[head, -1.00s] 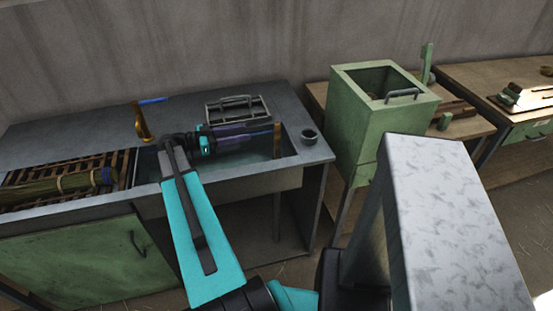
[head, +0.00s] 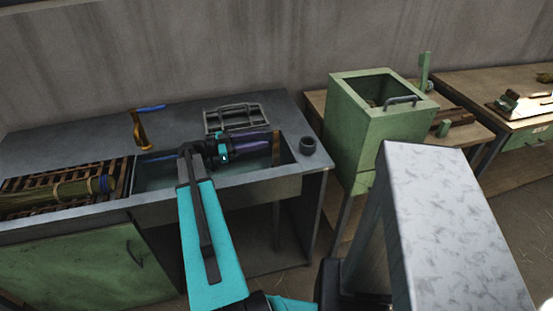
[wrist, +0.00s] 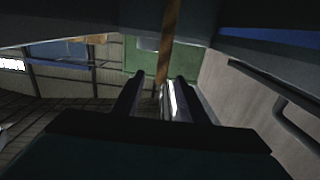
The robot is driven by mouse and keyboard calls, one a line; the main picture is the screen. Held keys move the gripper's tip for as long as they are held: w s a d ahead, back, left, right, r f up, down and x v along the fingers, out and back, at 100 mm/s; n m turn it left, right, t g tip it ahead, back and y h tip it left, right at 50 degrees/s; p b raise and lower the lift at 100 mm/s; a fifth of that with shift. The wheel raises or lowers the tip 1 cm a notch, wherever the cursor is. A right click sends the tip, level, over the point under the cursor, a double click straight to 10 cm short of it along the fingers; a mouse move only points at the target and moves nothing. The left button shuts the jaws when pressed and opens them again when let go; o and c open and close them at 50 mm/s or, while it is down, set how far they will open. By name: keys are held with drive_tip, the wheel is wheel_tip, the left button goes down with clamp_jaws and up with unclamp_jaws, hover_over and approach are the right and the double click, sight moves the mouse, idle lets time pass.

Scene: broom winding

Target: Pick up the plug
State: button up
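A small dark round piece, which may be the plug (head: 308,145), sits on the counter beside the right end of the sink in the head view. It looks hollow or recessed on top. I cannot make it out in the wrist view. My gripper (head: 267,142) is over the sink, to the left of this piece and apart from it. Its two fingers point right. In the wrist view my gripper (wrist: 158,82) is open, with a clear gap between the fingers and nothing held.
A brown wooden stick (head: 276,145) stands at the sink's right end; it also shows beyond the fingers in the wrist view (wrist: 168,45). A grey wire rack (head: 237,113) lies behind the sink. A brass tap (head: 138,130) stands left. A green box (head: 372,140) stands right.

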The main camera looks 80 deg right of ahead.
sight(276, 136)
drive_tip(key=shift+p+x, duration=0.6)
drive_tip(key=shift+x, duration=2.15)
drive_tip(key=shift+p+x, duration=0.55)
drive_tip(key=shift+x, duration=0.3)
drive_tip(key=x, duration=0.1)
drive_tip(key=p+x, duration=0.1)
drive_tip(key=x, duration=0.1)
drive_tip(key=shift+s+d+f, duration=0.1)
drive_tip(key=shift+d, duration=0.25)
clamp_jaws()
